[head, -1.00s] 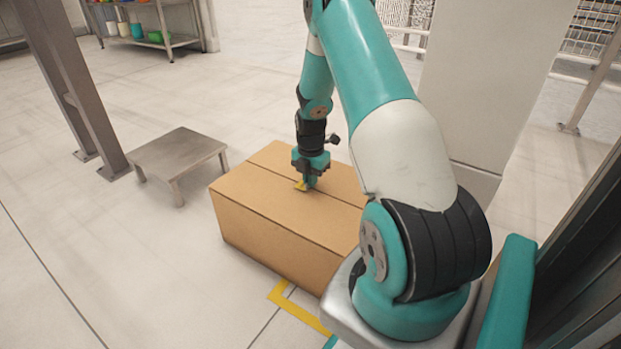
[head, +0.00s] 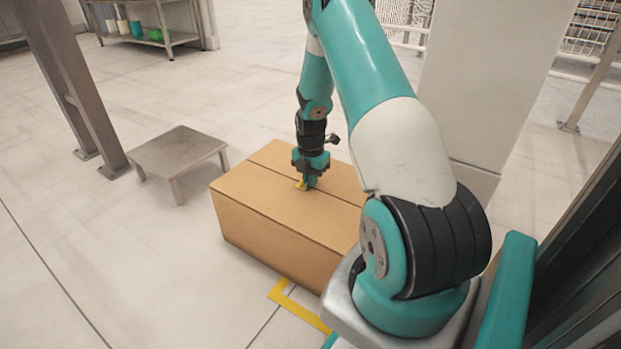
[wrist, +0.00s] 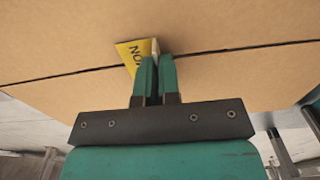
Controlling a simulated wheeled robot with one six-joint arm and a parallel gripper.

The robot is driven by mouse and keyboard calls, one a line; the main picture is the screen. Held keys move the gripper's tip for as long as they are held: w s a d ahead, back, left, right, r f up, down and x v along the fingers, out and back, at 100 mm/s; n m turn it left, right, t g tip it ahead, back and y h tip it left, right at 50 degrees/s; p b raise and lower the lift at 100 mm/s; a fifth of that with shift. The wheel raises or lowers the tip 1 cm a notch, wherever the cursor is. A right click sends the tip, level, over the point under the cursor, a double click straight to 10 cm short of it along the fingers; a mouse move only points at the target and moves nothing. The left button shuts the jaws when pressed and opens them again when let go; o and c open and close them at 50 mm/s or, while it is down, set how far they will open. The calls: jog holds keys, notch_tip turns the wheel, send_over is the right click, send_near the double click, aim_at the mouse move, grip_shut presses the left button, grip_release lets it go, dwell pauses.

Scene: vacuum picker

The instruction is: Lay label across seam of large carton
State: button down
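The large carton (head: 262,208) is a closed brown box on the floor, with a dark seam running along its top. It fills most of the wrist view (wrist: 60,40), where the seam crosses from left to right. The yellow label (wrist: 132,53) with black lettering is at the seam, its visible part left of my fingertips and overlapping the seam line. It also shows as a small yellow patch in the head view (head: 299,185). My gripper (wrist: 157,62) points down at the carton top, its fingers close together on the label's pale edge. The fingers hide the label's right part.
A low metal step stool (head: 178,150) stands left of the carton, near steel posts (head: 75,90). Yellow floor tape (head: 297,309) lies in front of the carton. A pale pillar (head: 480,85) stands behind right.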

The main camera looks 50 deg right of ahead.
jog(key=shift+f, duration=0.1)
jog(key=c, duration=1.2)
grip_release()
jog(key=shift+c, duration=0.2)
jog(key=o, duration=0.7)
notch_tip(320, 180, up, 8)
jog(key=p, duration=0.8)
